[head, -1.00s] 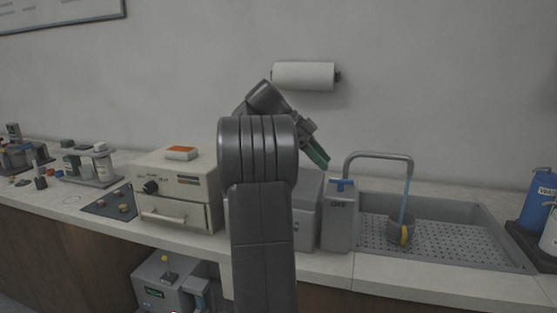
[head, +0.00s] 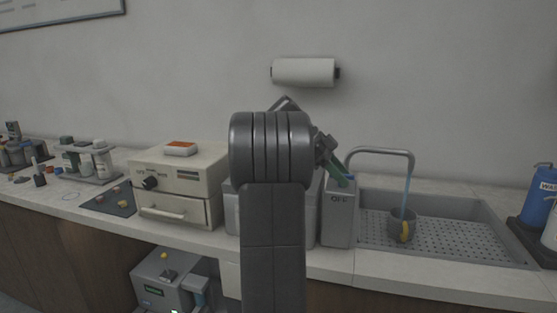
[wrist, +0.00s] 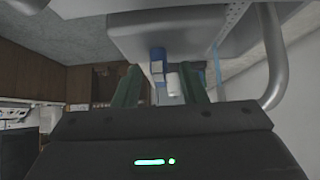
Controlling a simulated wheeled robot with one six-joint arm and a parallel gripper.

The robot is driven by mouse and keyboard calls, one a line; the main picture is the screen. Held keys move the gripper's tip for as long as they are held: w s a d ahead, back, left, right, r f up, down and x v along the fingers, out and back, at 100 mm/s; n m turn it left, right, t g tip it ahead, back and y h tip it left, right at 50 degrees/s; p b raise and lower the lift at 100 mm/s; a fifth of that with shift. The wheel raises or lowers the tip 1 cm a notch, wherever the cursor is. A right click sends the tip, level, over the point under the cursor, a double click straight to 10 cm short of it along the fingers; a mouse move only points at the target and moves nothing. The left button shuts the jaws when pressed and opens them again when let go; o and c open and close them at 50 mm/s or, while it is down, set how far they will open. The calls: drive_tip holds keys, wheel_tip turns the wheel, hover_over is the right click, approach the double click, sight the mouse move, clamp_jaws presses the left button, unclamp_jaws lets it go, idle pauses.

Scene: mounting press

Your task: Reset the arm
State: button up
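My gripper (head: 345,178), with green fingers, points down to the right over the grey box (head: 338,222) beside the sink in the head view. A blue bottle (wrist: 158,60) and a white bottle (wrist: 173,84) show in the gap, well beyond the fingers. Nothing is seen held.
The sink (head: 455,230) holds a grey cup (head: 402,224) under running water from the faucet (head: 380,151). A cream press (head: 180,180) stands left of my arm. A rack (head: 88,160) is farther left. A blue bottle (head: 538,195) stands at the right edge.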

drive_tip(key=shift+s+d+f+n+b, duration=0.1)
drive_tip(key=shift+d+f+n+b, duration=0.2)
drive_tip(key=shift+f+b, duration=0.2)
drive_tip(key=shift+a+n+t+b, duration=0.1)
drive_tip(key=shift+n+t+b, duration=0.65)
drive_tip(key=shift+n+t, duration=0.25)
drive_tip(key=shift+n+t+b, duration=0.6)
drive_tip(key=shift+n+t, duration=0.1)
drive_tip(key=shift+n, duration=0.2)
drive_tip(key=shift+r+n+t+b, duration=0.2)
drive_tip(key=shift+n+t+b, duration=0.25)
drive_tip(key=shift+n+t, duration=0.7)
drive_tip(key=shift+r, duration=0.15)
